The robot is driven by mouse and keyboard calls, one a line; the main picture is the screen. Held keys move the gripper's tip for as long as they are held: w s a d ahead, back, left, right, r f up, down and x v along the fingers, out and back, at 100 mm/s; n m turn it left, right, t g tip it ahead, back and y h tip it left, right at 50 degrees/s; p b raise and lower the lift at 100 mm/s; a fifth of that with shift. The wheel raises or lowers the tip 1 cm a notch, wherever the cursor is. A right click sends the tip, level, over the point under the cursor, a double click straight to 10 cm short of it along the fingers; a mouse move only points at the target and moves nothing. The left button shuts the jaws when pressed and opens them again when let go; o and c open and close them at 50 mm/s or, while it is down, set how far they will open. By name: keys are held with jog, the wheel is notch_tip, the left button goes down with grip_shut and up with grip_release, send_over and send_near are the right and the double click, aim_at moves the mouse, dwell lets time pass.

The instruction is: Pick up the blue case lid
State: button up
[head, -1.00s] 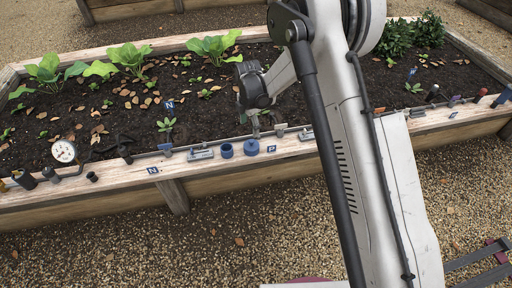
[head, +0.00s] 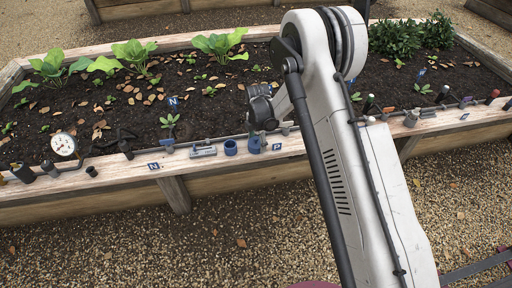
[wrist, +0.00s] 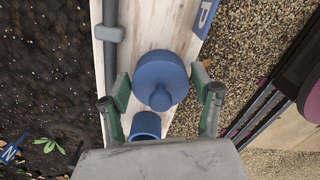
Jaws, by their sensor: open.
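The blue case lid is a round disc with a knob, lying on the wooden bed edge, seen in the wrist view (wrist: 157,72) and partly hidden by my gripper in the head view (head: 254,148). My gripper (wrist: 161,74) is open in the wrist view, with one green-padded finger on each side of the lid. I cannot tell whether the fingers touch it. In the head view, my gripper (head: 260,128) is directly over the lid. The blue open cup (head: 231,147) stands just left of the lid; it shows partly in the wrist view (wrist: 146,124).
A grey pipe (wrist: 110,32) runs along the soil side of the ledge. A small metal fitting (head: 203,152) lies left of the cup, and a "P" tag (head: 277,147) is right of the lid. A gauge (head: 64,145) stands further left. Gravel lies in front.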

jog(key=shift+f, duration=0.55)
jog(key=shift+c, duration=0.4)
jog(key=c, duration=0.7)
jog(key=shift+o, duration=0.2)
jog(key=shift+r, duration=0.15)
